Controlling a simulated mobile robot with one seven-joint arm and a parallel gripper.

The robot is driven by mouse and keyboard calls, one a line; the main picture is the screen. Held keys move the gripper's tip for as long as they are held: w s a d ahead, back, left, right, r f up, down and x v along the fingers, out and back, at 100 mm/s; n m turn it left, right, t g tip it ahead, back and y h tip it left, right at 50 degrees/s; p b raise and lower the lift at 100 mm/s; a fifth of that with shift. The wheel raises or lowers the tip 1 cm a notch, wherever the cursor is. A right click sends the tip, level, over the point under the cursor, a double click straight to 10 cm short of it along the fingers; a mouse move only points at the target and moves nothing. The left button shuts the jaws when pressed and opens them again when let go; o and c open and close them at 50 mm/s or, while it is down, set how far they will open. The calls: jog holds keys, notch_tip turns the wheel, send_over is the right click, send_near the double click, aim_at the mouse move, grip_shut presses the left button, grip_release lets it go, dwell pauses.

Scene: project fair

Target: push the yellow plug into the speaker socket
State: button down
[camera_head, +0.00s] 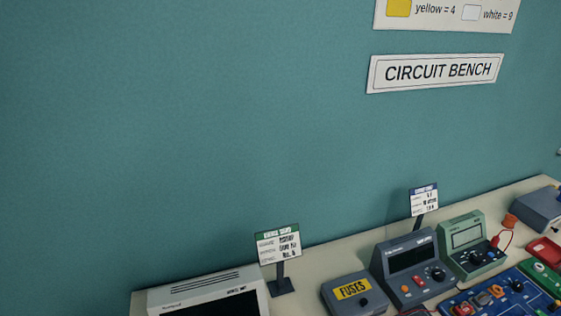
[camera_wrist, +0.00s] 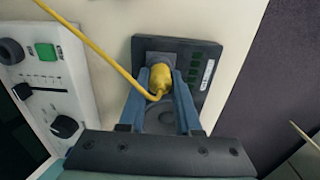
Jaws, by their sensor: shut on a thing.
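In the wrist view, my gripper (camera_wrist: 161,92) is shut on the yellow plug (camera_wrist: 160,77), with a blue finger on each side of it. A yellow cable (camera_wrist: 97,47) runs from the plug to the upper left. The plug is right at a dark grey box (camera_wrist: 207,56), which I take to be the speaker, with a row of green marks and a white label on its right side. The plug's tip and the socket are hidden, so I cannot tell how deep the plug sits. The head view does not show the gripper, the plug or this box.
In the wrist view, a white device with knobs (camera_wrist: 50,85) stands close on the left, and the bench edge is on the right. In the head view, a fuses box (camera_head: 354,293), a grey meter (camera_head: 410,270) and a green meter (camera_head: 470,247) stand on the bench.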

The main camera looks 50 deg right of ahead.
jog(key=shift+f, duration=0.25)
jog(key=shift+c, duration=0.2)
grip_release()
dwell(0.3)
jog(key=shift+r+p, duration=3.95)
jog(key=shift+r, duration=0.1)
